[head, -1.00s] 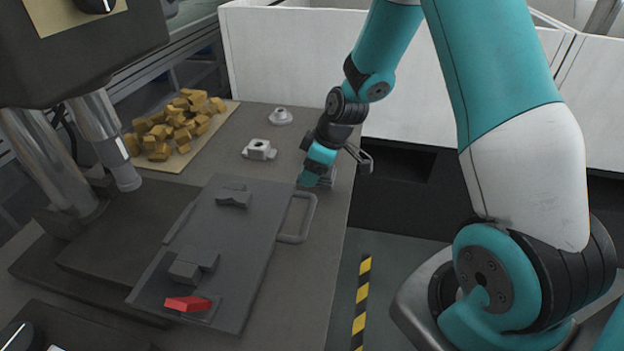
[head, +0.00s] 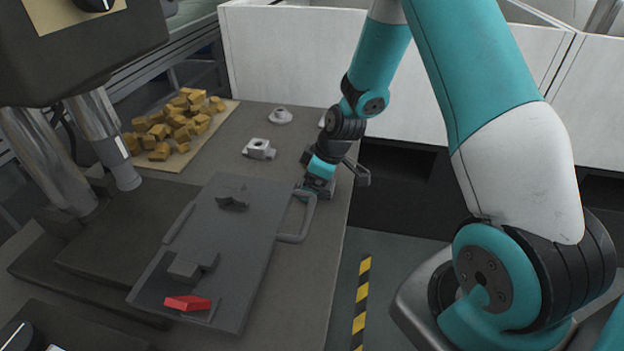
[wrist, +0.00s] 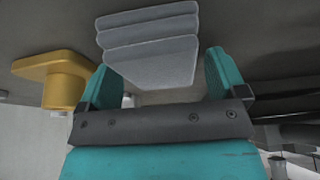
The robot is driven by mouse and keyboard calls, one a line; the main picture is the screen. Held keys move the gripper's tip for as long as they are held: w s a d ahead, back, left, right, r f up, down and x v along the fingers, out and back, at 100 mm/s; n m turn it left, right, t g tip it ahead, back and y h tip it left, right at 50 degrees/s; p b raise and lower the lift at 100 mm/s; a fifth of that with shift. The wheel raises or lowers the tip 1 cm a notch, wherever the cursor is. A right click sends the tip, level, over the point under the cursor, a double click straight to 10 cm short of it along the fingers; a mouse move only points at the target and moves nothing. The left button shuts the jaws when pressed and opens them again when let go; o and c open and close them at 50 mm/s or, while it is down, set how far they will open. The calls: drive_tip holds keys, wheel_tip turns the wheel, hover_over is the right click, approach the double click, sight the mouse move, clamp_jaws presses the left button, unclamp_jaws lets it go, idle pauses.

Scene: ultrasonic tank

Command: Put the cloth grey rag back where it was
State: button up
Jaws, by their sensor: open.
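The grey rag (wrist: 150,45) is a folded stack of layers in the wrist view, lying just ahead of and partly between my two teal fingers. My gripper (wrist: 160,72) is open, with one finger on each side of the rag's near edge. Whether the fingers touch it cannot be told. In the head view my gripper (head: 318,184) is low over the right side of the grey bench, beside a plate's handle. The rag is mostly hidden there by my gripper.
A yellow flanged part (wrist: 62,78) is left of my fingers in the wrist view. A dark plate (head: 225,240) with a handle (head: 300,222) and a red piece (head: 188,303) lies left of my gripper. A metal block (head: 259,149) and brass pieces (head: 165,130) sit further back.

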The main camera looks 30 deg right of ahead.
drive_tip(key=shift+r, duration=0.25)
drive_tip(key=v, duration=1.1)
drive_tip(key=s+a+r+g+y, duration=0.1)
drive_tip(key=s+a+r, duration=0.35)
drive_tip(key=a, duration=0.25)
drive_tip(key=s+a+r, duration=0.4)
drive_tip(key=a+r, duration=0.1)
drive_tip(key=a, duration=0.1)
drive_tip(key=s+a+r+m+g, duration=0.1)
drive_tip(key=s+a+r, duration=0.1)
drive_tip(key=s, duration=0.4)
drive_tip(key=s+a+r+m+g, duration=0.1)
drive_tip(key=s+a+r, duration=0.1)
drive_tip(key=s+a, duration=0.2)
drive_tip(key=s, duration=0.3)
drive_tip(key=shift+s+a, duration=0.25)
drive_tip(key=shift+a, duration=0.15)
